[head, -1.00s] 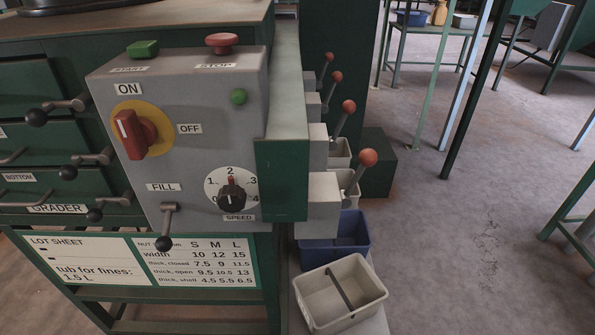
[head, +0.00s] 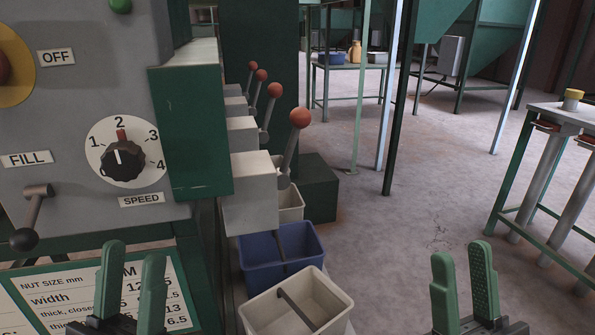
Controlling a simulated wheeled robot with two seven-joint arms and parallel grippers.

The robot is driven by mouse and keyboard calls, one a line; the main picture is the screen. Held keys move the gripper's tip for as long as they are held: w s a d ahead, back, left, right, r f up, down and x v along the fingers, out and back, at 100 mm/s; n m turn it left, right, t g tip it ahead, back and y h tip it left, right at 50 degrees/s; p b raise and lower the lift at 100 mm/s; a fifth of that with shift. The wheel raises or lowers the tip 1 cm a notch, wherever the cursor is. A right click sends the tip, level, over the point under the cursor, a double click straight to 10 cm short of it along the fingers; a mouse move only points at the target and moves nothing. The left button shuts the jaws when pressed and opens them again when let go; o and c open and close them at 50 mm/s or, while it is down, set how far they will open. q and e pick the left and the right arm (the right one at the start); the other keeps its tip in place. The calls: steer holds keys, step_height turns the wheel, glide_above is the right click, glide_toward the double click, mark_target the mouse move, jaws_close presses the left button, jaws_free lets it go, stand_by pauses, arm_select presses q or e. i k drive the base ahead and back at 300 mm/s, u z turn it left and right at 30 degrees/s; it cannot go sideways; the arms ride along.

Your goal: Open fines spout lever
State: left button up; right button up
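Several spout levers with red-orange ball knobs stand in a row along the right side of the green machine. The nearest lever (head: 291,146) is the largest in view and tilts up to the right beside a pale grey spout box (head: 250,191). Smaller levers (head: 269,105) stand behind it. No label in view tells which is the fines lever. My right gripper (head: 465,280) is open and empty over the floor at lower right. Both are apart from the levers.
A white tub (head: 345,305) and a blue tub (head: 243,262) stand below the spouts. The control panel (head: 75,120) with its speed dial and black-knobbed fill lever (head: 35,215) is at left. The floor (head: 400,205) right of the levers is clear. A green-framed stand (head: 520,160) is at far right.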

mark_target(300, 117)
steer(key=k, duration=0.5)
steer(key=z, duration=1.05)
steer(key=i, duration=0.7)
steer(key=u, duration=1)
